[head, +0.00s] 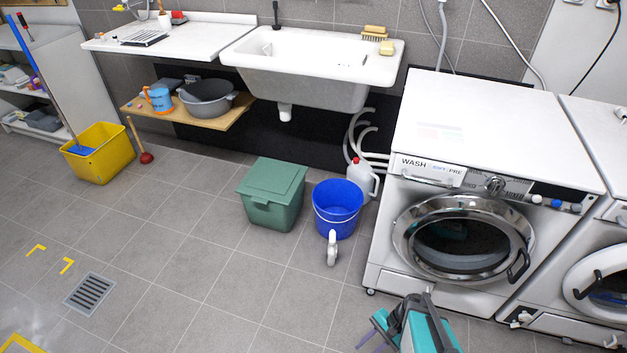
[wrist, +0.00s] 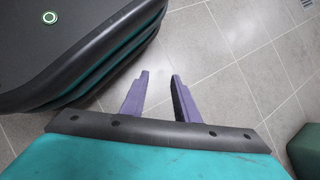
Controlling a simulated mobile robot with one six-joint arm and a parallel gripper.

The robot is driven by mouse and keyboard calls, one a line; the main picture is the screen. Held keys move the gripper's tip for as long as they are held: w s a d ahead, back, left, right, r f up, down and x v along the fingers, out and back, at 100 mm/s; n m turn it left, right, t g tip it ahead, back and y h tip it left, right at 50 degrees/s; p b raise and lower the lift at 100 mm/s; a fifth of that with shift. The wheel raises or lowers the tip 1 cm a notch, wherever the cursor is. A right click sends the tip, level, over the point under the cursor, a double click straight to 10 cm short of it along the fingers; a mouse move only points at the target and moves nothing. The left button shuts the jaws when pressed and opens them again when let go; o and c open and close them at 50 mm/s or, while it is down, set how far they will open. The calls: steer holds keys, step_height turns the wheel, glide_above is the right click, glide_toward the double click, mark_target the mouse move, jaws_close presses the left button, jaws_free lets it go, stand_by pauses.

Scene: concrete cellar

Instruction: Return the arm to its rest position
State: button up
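My arm shows at the bottom of the head view, its teal and dark links folded low in front of the washing machine. My gripper (head: 369,338) points down and left there, with its purple fingers partly cut off by the frame's edge. In the wrist view the two purple fingers of my gripper (wrist: 159,76) stand apart with bare floor tiles between them. Nothing is held. The dark rounded body with teal edges at the upper left of the wrist view appears to be my own base.
A washing machine (head: 440,185) stands close behind the arm. A blue bucket (head: 337,208), a lidded green bin (head: 272,195) and a white jug (head: 362,178) stand left of it. A yellow bucket (head: 98,155) is farther left. The floor at front left is clear around a drain (head: 90,293).

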steer(key=s+r+n+g+h+p, duration=0.2)
steer(key=s+r+n+h+p, duration=0.3)
steer(key=s+r+n, duration=0.3)
steer(key=shift+a+r+n+h, duration=0.4)
steer(key=shift+r+n+h, duration=0.3)
steer(key=shift+r+n, duration=0.5)
